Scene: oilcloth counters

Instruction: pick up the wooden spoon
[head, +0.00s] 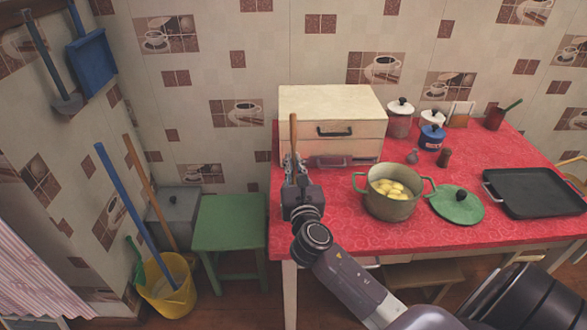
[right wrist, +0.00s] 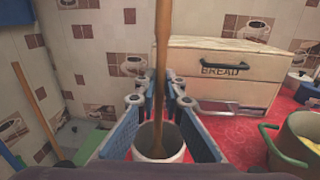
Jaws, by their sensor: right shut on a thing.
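The wooden spoon (head: 293,131) stands upright at the table's left edge, in front of the bread box. My right gripper (head: 294,164) is shut on it from the near side. In the right wrist view the spoon (right wrist: 163,50) runs between the two blue-padded fingers of my right gripper (right wrist: 160,92). Its lower part reaches down into, or just over, a white round holder (right wrist: 158,143); I cannot tell whether it touches the holder. My gripper hides the holder in the head view. My left gripper does not show.
A cream bread box (head: 333,103) stands behind the gripper. To the right on the red table (head: 450,229) are an olive pot (head: 389,207) of potatoes, a green lid (head: 456,205) and a black tray (head: 535,193). A green stool (head: 228,222) stands left of the table.

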